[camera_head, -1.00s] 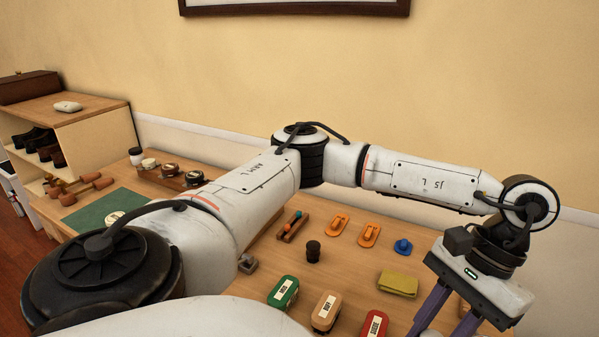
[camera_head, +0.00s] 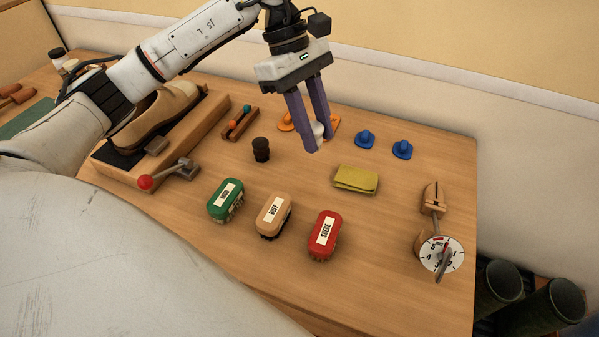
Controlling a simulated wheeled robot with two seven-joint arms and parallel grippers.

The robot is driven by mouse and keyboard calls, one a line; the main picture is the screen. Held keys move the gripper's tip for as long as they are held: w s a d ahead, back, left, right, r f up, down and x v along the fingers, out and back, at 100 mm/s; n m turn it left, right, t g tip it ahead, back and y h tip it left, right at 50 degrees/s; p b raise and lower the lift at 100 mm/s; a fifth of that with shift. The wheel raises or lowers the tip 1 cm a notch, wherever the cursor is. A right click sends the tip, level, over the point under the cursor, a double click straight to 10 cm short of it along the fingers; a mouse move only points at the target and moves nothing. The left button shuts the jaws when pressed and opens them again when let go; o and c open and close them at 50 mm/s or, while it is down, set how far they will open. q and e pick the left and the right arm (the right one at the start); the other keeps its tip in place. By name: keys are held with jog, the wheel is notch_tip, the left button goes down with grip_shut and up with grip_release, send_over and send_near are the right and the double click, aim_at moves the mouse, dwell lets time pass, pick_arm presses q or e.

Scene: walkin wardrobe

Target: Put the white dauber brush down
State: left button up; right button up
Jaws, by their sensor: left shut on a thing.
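My left gripper (camera_head: 314,147) points down over the back middle of the workbench, with its purple fingers shut on the white dauber brush (camera_head: 319,130). Only a small white part of the brush shows between and behind the fingers. I cannot tell whether it touches the bench top. Orange daubers stand to the left (camera_head: 285,122) and right (camera_head: 335,123) of the fingers, partly hidden by them. Two blue daubers (camera_head: 365,139) (camera_head: 402,149) are further right. My right gripper is out of view.
A folded yellow cloth (camera_head: 356,179) lies in front of the gripper. Green (camera_head: 226,201), tan (camera_head: 273,216) and red (camera_head: 323,235) brushes stand nearer. A dark jar (camera_head: 261,149) and a shoe on a stand (camera_head: 160,121) are left. A dial device (camera_head: 441,254) is right, near the bench edge.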

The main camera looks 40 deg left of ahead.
pick_arm(q)
jog(key=a+f+n, duration=0.1)
jog(key=w+a+f+n+t, duration=0.1)
jog(key=a+f+n, duration=0.1)
jog(key=w+a+f+n+t, duration=0.1)
jog(key=f+n, duration=0.1)
jog(key=shift+a+f+b, duration=0.15)
jog(key=shift+f+b, duration=0.1)
jog(key=shift+b, duration=0.15)
jog(key=shift+w+f, duration=0.1)
jog(key=shift+f, duration=2.15)
jog(key=shift+f, duration=0.15)
jog(key=o, duration=1.2)
jog(key=v, duration=1.2)
jog(key=shift+r, duration=0.25)
